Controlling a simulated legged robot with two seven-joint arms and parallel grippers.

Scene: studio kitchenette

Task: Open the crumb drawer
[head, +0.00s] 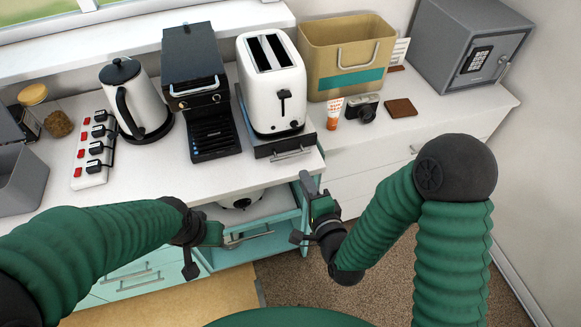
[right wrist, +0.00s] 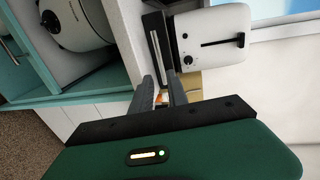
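The white toaster (head: 272,85) stands at the counter's front edge. Its black crumb drawer (head: 268,151), with a metal bar handle (head: 292,153), is at its base and looks shut. The toaster (right wrist: 212,35) and crumb drawer (right wrist: 157,35) also show, turned sideways, in the right wrist view. My right gripper (head: 303,211) is open and empty, in front of and below the crumb drawer, apart from its handle. My left gripper (head: 207,252) is low at the left, by the open teal cabinet drawer; its fingers are partly hidden, so its opening is unclear.
The teal cabinet drawer (head: 262,247) is pulled out below the counter, with a white rounded appliance (head: 243,199) inside. A black coffee machine (head: 208,92), kettle (head: 137,100) and switch strip (head: 95,150) stand left. A tan bin (head: 345,50), tube (head: 334,113), camera (head: 362,107) and safe (head: 471,45) stand right.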

